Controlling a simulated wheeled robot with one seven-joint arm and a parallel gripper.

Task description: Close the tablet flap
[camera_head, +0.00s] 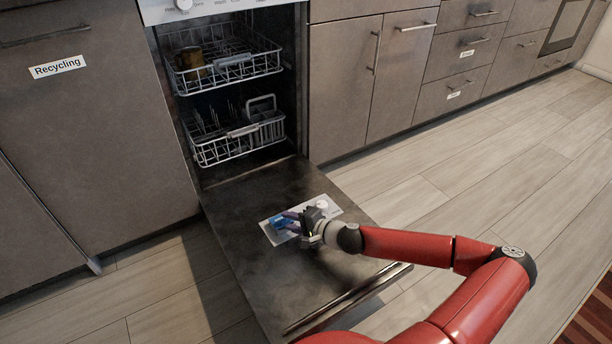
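The dishwasher door (250,212) is folded down and open, its inner face up. A light panel (325,205) is set in that inner face. A blue piece (280,221), which may be the tablet flap, shows at the left of the panel; I cannot tell how far it is open. My gripper (292,217) is over the panel, right at the blue piece. Its fingers partly cover the blue piece and the panel. I cannot tell whether it touches them, or whether the fingers are apart or closed.
Two wire racks, an upper (228,70) and a lower (237,137), sit inside the dishwasher. A yellowish mug (191,62) is in the upper rack. The door handle bar (350,297) runs along the door's outer edge. Closed cabinets (345,85) stand to the right. Bare floor (500,190) lies right of the door.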

